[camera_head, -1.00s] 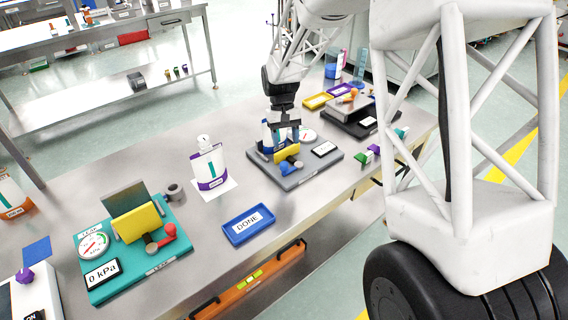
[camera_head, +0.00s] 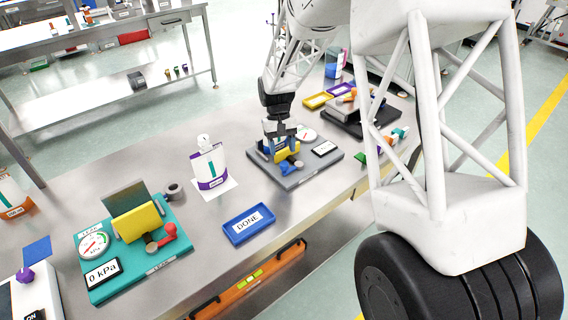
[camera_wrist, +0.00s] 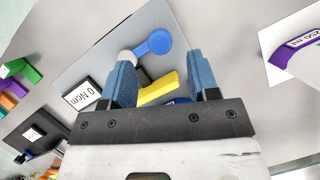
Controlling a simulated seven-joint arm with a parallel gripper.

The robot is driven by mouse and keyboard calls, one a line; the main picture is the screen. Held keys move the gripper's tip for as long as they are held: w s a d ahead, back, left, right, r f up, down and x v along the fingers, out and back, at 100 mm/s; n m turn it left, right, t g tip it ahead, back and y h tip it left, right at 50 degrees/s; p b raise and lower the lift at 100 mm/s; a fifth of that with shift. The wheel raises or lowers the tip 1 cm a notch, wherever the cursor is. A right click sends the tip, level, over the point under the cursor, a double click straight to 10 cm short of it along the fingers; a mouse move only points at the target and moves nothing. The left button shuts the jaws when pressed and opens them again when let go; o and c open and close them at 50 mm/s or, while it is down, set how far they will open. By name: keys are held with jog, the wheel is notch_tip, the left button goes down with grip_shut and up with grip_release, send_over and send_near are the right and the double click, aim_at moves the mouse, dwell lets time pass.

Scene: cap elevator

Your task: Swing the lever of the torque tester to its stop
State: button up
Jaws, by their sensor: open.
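The torque tester (camera_head: 291,182) is a grey plate on the bench, with a yellow block (camera_head: 284,155), a round dial (camera_head: 306,134) and a display (camera_head: 324,148) on it. In the wrist view the display (camera_wrist: 82,96) reads 0 Ncm. The blue lever (camera_wrist: 155,42) has a round end and joins a pale pivot (camera_wrist: 127,56); it also shows in the head view (camera_head: 291,165). My gripper (camera_head: 279,140) is above the tester, fingers pointing down, apart and empty. In the wrist view its fingertips (camera_wrist: 160,66) straddle the yellow block (camera_wrist: 160,89); the lever's round end lies beyond them.
A teal tester (camera_head: 150,265) reading 0 kPa, with a red lever, stands at left. Small coloured pieces (camera_head: 385,143) and a black device (camera_head: 358,120) are to the right.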

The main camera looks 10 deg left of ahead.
aim_at(284, 162)
jog(key=shift+x, duration=2.8)
jog(key=shift+c, duration=0.5)
grip_shut()
